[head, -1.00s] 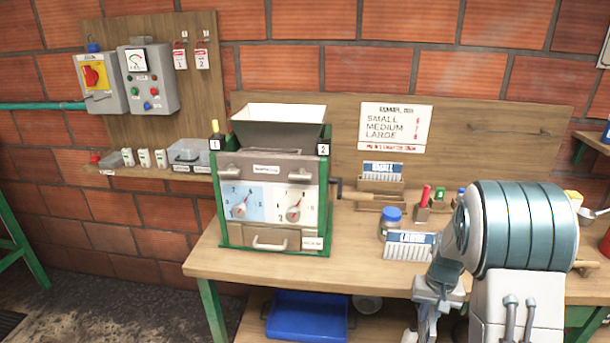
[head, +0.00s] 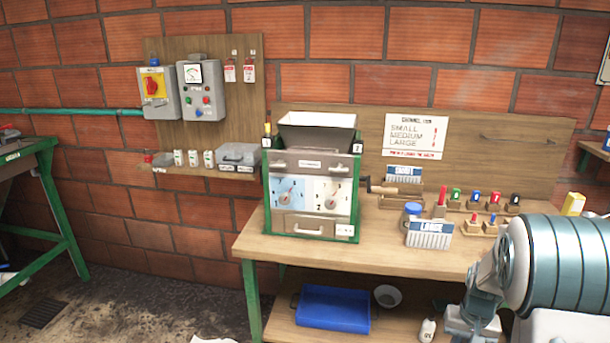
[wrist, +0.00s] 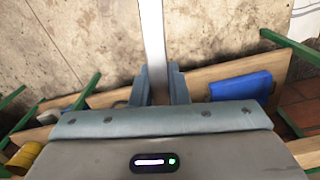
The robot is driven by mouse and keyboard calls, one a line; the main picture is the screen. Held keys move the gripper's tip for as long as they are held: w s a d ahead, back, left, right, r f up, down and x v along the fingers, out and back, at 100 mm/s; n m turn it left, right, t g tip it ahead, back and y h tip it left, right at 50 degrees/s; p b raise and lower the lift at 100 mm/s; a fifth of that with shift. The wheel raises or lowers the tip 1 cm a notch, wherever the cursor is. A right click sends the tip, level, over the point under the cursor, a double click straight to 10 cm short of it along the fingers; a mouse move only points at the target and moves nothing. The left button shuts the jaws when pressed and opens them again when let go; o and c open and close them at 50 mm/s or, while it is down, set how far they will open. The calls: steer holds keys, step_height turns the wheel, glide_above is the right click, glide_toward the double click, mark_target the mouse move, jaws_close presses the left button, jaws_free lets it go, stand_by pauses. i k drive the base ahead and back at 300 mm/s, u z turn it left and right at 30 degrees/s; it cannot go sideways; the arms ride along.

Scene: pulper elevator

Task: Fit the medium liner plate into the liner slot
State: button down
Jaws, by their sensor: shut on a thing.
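In the wrist view my gripper (wrist: 160,76) is shut on a long, pale grey strip-like plate (wrist: 153,35), which runs up out of the frame. Its label and far end are out of view, so I cannot read its size. The green-framed pulper (head: 310,185) with a grey hopper on top stands on the wooden bench in the head view, well apart from my arm. I cannot make out the liner slot on it. A ribbed liner piece marked large (head: 430,235) stands in a holder at the bench front, and a similar one (head: 404,174) stands behind. My gripper is outside the head view.
The bench top (head: 385,262) is clear in front of the pulper. A crank handle (head: 385,188) sticks out on its right. A blue jar (head: 412,210) and several coloured pegs stand further right. A blue tray (head: 333,308) lies on the lower shelf. A green-legged table (head: 50,215) stands at left.

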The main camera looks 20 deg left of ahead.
mark_target(309, 177)
steer(key=u, duration=0.85)
